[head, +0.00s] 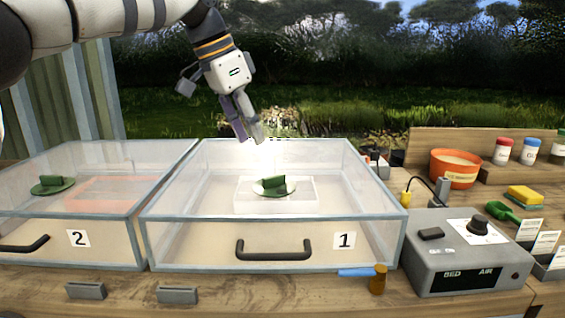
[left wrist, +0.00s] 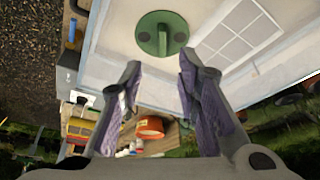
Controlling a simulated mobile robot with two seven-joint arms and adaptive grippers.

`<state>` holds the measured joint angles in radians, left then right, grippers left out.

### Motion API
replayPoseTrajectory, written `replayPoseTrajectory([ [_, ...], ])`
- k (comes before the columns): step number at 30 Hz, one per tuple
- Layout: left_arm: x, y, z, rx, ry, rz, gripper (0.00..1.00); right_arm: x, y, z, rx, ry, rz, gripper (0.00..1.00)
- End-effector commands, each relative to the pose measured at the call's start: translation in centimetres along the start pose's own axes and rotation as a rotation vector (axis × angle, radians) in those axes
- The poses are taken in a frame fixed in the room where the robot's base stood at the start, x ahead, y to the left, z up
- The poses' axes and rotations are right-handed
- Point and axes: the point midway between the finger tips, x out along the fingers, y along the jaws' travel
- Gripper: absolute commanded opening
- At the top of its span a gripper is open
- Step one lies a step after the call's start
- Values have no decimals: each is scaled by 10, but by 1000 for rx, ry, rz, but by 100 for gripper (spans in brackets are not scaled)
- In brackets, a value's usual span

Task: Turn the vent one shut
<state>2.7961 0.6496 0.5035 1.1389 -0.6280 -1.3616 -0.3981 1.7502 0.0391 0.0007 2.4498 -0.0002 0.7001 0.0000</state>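Vent one is a green round knob with a raised bar grip (head: 274,186) on the clear lid of the box labelled 1 (head: 344,240). In the left wrist view the green knob (left wrist: 161,34) shows beyond the fingertips, its bar running along the picture's height. My left gripper (head: 250,138) hangs above the back of box 1, apart from the knob. Its two fingers (left wrist: 158,70) are spread with nothing between them. My right gripper is in neither view.
Box 2 (head: 78,239) with its own green knob (head: 53,185) stands at the left. A grey control box (head: 465,262), an orange pot (head: 455,168), a yellow sponge (head: 525,195) and a green scoop (head: 502,211) are at the right. The air above both lids is clear, apart from my left arm.

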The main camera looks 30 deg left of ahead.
Motion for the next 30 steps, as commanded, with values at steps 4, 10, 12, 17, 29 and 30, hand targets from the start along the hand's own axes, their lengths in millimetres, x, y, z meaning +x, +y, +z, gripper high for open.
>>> replayPoseTrajectory([
  [4,-8,-4,2,-2,9,-7,30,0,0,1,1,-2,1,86],
  [10,32,-4,3,-2,3,-2,30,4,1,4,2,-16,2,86],
  [12,52,-4,3,-3,2,-2,30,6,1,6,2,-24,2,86],
  [17,89,-4,2,-2,2,-3,30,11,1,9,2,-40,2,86],
  [29,110,-4,0,-1,11,-8,30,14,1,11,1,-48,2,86],
  [30,110,-4,0,-1,11,-8,30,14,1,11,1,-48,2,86],
])
